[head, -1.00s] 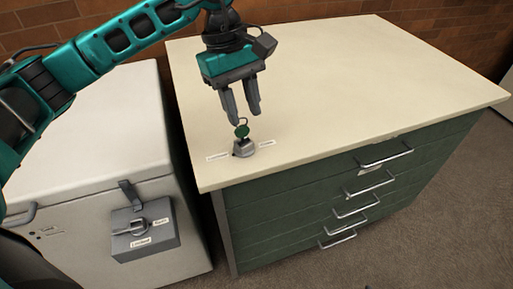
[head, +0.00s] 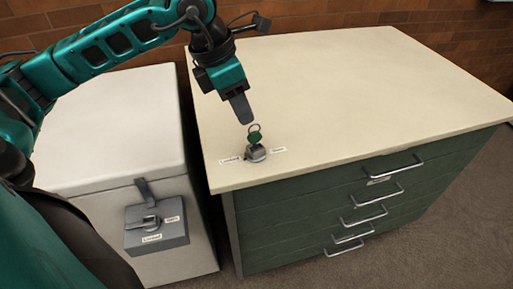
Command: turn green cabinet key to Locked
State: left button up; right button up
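The green key (head: 254,138) stands upright in a round grey lock (head: 256,153) on the cream top of the green cabinet (head: 340,225), near its front left corner. A wire ring shows above the key's head. A "Locked" label (head: 230,160) lies left of the lock and another label (head: 279,150), too small to read surely, lies right. A small dark mark on the lock's base faces the Locked side. My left gripper (head: 243,115) is just above and left of the key, seen edge-on, so its fingers overlap and their gap is hidden. I cannot tell whether it touches the ring. My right gripper is out of view.
A white cabinet (head: 115,125) stands left of the green one across a narrow gap. A grey latch box (head: 157,228) with its own labels is on its front. Drawer handles (head: 370,217) stick out of the green cabinet. Most of the cream top is clear.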

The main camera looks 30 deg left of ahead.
aim_at(252, 133)
pick_arm(q)
jog(key=shift+n, duration=0.4)
jog(key=b+x, duration=0.5)
jog(key=x, duration=0.1)
jog(key=shift+s, duration=0.1)
jog(key=shift+d+f+b, duration=0.15)
jog(key=shift+f+b, duration=0.3)
jog(key=shift+f, duration=0.2)
jog(key=shift+w+f, duration=0.15)
jog(key=shift+w, duration=0.1)
jog(key=shift+d+f, duration=0.1)
grip_shut()
